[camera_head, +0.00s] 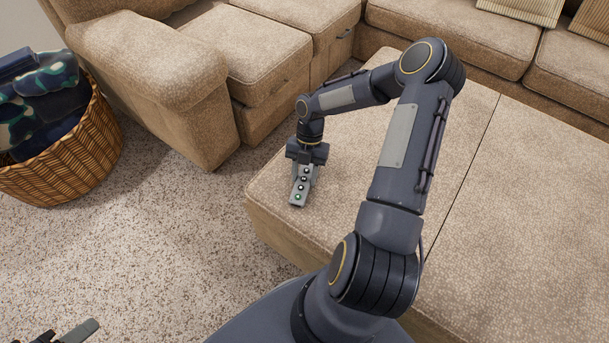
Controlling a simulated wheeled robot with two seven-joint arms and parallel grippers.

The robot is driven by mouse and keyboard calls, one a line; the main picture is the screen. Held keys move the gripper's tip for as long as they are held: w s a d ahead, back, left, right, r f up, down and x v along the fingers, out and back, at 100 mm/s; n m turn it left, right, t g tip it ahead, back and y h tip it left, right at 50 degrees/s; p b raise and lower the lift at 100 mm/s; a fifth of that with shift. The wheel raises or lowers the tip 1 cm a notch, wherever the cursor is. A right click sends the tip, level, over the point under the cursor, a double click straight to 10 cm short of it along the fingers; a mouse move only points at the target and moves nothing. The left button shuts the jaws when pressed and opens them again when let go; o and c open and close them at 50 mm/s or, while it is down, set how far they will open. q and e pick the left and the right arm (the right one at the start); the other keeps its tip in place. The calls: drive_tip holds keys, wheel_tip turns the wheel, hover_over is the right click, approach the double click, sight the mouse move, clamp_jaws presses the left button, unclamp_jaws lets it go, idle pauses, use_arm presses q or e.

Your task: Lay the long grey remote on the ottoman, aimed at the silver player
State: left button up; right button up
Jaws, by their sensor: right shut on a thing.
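The long grey remote (299,190) has a row of round buttons along its top, one of them green. My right gripper (303,172) points down and is shut on it, over the left corner of the beige ottoman (353,203). The remote's near end points toward the front edge of the ottoman. I cannot tell whether the remote touches the cushion or is just above it. Part of my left gripper (70,332) shows at the bottom left, cut off by the picture edge; its opening is unclear. The silver player is not in view.
A beige sectional sofa (262,50) stands behind and left of the ottoman. A wicker basket (62,165) with dark and patterned cloth stands on the carpet at the left. The ottoman's top is bare apart from the remote, though my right arm hides part of it.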

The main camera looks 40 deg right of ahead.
drive_tip(key=o, duration=1.1)
